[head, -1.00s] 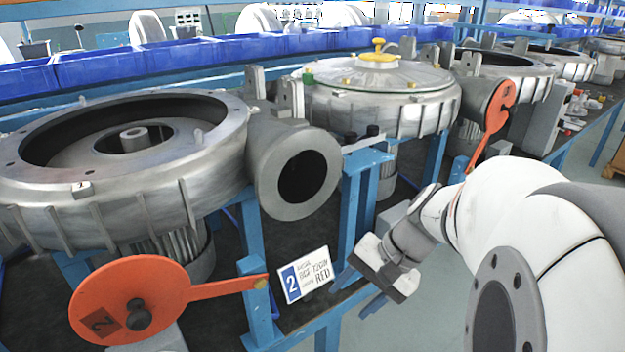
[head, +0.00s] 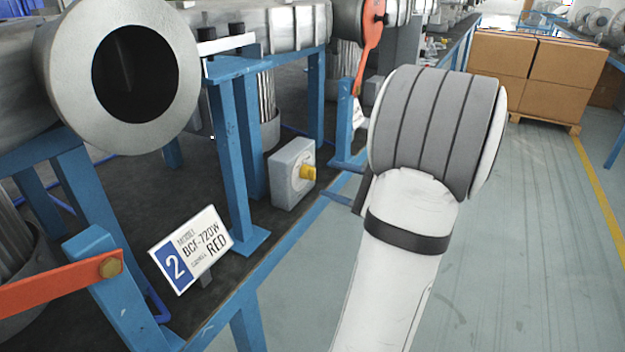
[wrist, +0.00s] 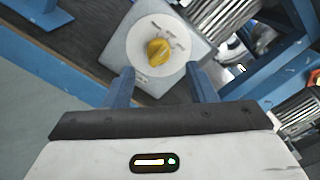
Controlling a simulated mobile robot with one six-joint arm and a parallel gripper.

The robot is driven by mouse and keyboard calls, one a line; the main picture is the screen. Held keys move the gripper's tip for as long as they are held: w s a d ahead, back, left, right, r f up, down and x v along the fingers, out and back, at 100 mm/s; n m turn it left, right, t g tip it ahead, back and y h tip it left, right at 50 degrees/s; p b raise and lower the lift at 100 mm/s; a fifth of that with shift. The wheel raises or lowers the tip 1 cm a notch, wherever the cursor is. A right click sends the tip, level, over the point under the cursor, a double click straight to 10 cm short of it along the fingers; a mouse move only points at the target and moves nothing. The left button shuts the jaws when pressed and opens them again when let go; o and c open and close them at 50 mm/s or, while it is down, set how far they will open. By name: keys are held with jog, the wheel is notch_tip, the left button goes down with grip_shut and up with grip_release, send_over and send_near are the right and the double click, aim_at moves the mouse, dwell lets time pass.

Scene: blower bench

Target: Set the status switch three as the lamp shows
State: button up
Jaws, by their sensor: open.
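A grey switch box (head: 291,180) with a yellow knob (head: 307,173) stands on the dark bench top near its front edge. In the wrist view, the same kind of box (wrist: 196,62) shows a pale round dial (wrist: 139,37) with small unreadable labels, and its yellow knob (wrist: 158,51) sits tilted on it. My gripper (wrist: 161,84) is open, with its two blue fingers on either side below the knob, apart from it and holding nothing. In the head view, my arm hides most of the gripper. I cannot make out a status lamp or the switch's number.
A sign (head: 190,250) reads 2, BCF-720W, RED. Blue bench legs (head: 232,150) stand left of the box. A red lever (head: 30,296) is at lower left, another (head: 370,40) farther back. Cardboard boxes (head: 540,72) stand at the back right. The floor at right is clear.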

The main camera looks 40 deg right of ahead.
aim_at(315, 175)
jog(key=x, duration=0.5)
jog(key=shift+w+b, duration=0.1)
jog(key=shift+b, duration=0.25)
jog(key=shift+a, duration=0.15)
jog(key=c, duration=1)
jog(key=shift+o, duration=0.2)
